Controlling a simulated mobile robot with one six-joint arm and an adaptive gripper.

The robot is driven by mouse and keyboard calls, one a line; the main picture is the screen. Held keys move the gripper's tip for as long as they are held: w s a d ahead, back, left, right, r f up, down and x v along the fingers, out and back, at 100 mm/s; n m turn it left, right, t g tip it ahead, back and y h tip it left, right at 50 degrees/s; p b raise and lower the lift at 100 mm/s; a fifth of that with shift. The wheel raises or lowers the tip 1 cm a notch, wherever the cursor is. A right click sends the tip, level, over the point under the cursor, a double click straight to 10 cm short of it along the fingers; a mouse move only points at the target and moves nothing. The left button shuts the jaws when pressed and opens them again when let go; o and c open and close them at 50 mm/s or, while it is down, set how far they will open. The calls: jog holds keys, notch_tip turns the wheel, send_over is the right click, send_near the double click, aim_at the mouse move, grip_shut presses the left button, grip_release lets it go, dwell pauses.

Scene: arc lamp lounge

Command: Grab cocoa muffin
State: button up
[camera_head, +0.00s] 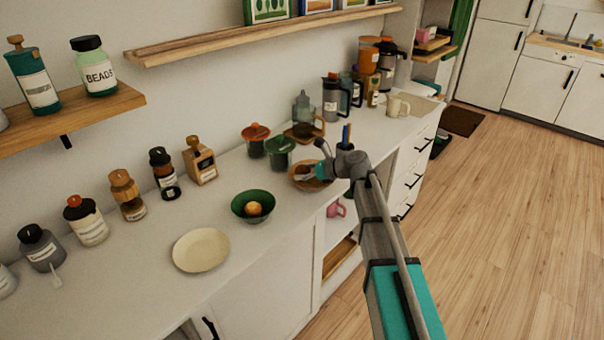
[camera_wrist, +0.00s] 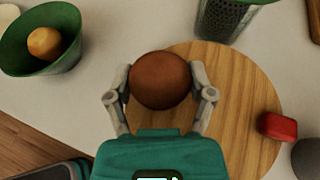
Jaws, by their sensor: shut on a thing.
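The cocoa muffin is a round brown thing (camera_wrist: 160,80) in the middle of the wrist view, over the left part of a round wooden board (camera_wrist: 248,110). My gripper (camera_wrist: 160,84) has one finger on each side of it and is shut on it. I cannot tell whether the muffin touches the board. In the head view my gripper (camera_head: 309,174) is low over the wooden board (camera_head: 298,184) on the counter. The muffin is not clearly visible there, hidden by my gripper and arm.
A green bowl (camera_head: 240,209) with an orange fruit (camera_head: 254,209) stands left of the board. A cream plate (camera_head: 201,250) lies nearer. Dark green jar (camera_head: 279,152) stands behind the board. A red block (camera_wrist: 278,126) lies on the board's right side. Wooden shelves hang above.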

jog(key=shift+r, duration=0.2)
jog(key=shift+r+p, duration=0.7)
jog(key=shift+p, duration=0.25)
jog(key=s+d+r+p, duration=0.7)
jog(key=s+r+p, duration=0.4)
jog(key=s, duration=0.1)
